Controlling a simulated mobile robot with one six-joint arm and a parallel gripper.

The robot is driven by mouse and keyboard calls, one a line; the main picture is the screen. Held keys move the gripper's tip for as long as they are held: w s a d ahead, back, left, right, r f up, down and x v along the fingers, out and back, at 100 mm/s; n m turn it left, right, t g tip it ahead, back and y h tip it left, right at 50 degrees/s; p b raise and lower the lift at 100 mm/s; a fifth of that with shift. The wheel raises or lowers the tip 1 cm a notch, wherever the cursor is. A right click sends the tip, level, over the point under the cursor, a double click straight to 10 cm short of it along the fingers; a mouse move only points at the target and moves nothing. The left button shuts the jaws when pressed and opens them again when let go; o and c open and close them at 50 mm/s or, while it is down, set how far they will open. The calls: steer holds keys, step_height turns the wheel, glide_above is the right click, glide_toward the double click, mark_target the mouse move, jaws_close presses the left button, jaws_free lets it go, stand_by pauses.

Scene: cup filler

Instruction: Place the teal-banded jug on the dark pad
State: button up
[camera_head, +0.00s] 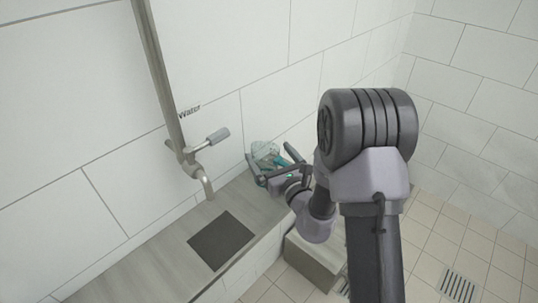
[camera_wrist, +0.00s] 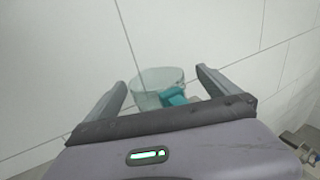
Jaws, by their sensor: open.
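The teal-banded jug (camera_head: 264,152) is clear, with teal parts, and stands at the right end of the grey ledge near the wall. My gripper (camera_head: 268,164) is at the jug with its fingers apart. In the wrist view the jug (camera_wrist: 158,84) shows between the two open fingers (camera_wrist: 160,82), its teal part (camera_wrist: 173,97) low on its right side. The jug's lower part is hidden behind the gripper body. I cannot tell whether a finger touches it. The dark pad (camera_head: 221,240) lies bare and flat on the ledge, to the left of the jug.
A tap with a curved spout (camera_head: 207,187) and a grey lever (camera_head: 218,136) comes off a wall pipe (camera_head: 160,75) labelled Water, above and behind the pad. A low block (camera_head: 312,262) stands on the tiled floor before the ledge. The ledge around the pad is clear.

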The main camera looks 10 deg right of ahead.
steer(key=shift+w+a, duration=0.15)
steer(key=shift+w, duration=0.3)
steer(key=shift+a, duration=0.2)
steer(key=shift+s+r, duration=0.2)
steer(key=shift+s, duration=0.1)
steer(key=shift+c, duration=1.3)
steer(key=c, duration=1.8)
